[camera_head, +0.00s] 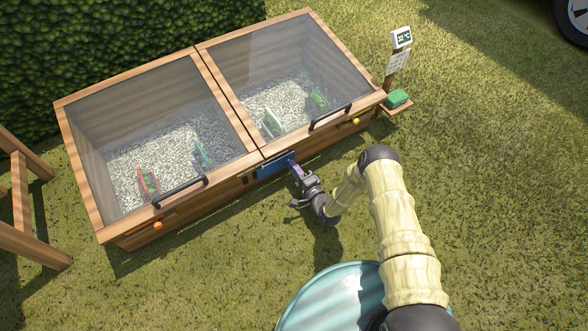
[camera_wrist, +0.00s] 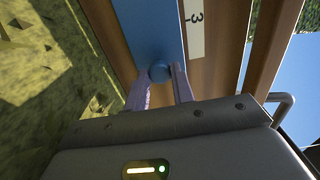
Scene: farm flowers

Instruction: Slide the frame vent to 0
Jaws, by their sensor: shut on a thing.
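The frame vent is a blue sliding plate (camera_head: 272,167) on the front wall of the wooden cold frame, near its middle. In the wrist view the blue plate (camera_wrist: 150,28) fills the top middle, with a round blue knob (camera_wrist: 159,72) on it. My gripper (camera_head: 292,169) is at the plate's right part. In the wrist view my gripper's two fingers (camera_wrist: 160,88) stand on either side of the knob and are shut on it. A white scale strip with a 3 (camera_wrist: 195,18) runs beside the plate; no other number is readable.
The cold frame has two closed glass lids with black handles (camera_head: 180,191) (camera_head: 330,117). An orange knob (camera_head: 158,225) and a yellow knob (camera_head: 356,121) are on its front. A post with a display (camera_head: 401,38) and a green sponge-like block (camera_head: 396,98) stand at right. Grass in front is open.

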